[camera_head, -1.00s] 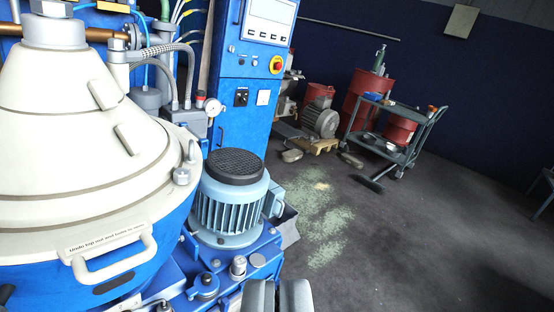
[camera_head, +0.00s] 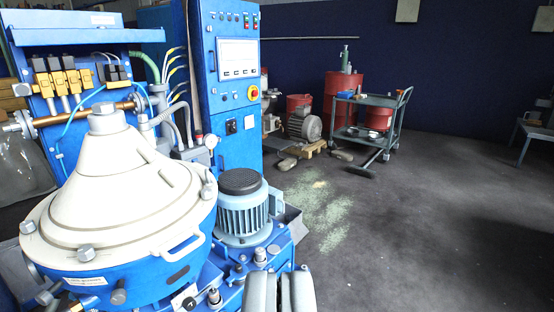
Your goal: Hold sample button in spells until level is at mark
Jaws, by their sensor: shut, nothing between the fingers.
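My gripper (camera_head: 281,292) shows at the bottom edge, its two grey fingers side by side, shut with nothing between them. It is in front of the skid base and apart from the separator. The separator (camera_head: 115,200) has a cream conical hood on a blue bowl and stands at the left. The blue control cabinet (camera_head: 232,110) stands behind it, with a screen (camera_head: 237,57), small buttons and lamps at the top, and a red-and-yellow emergency stop (camera_head: 253,93). I cannot make out which button is the sample button, nor a level mark.
A blue-grey motor (camera_head: 243,212) stands right of the bowl. A trolley (camera_head: 370,125), red drums (camera_head: 343,92) and a loose motor (camera_head: 305,124) stand at the back.

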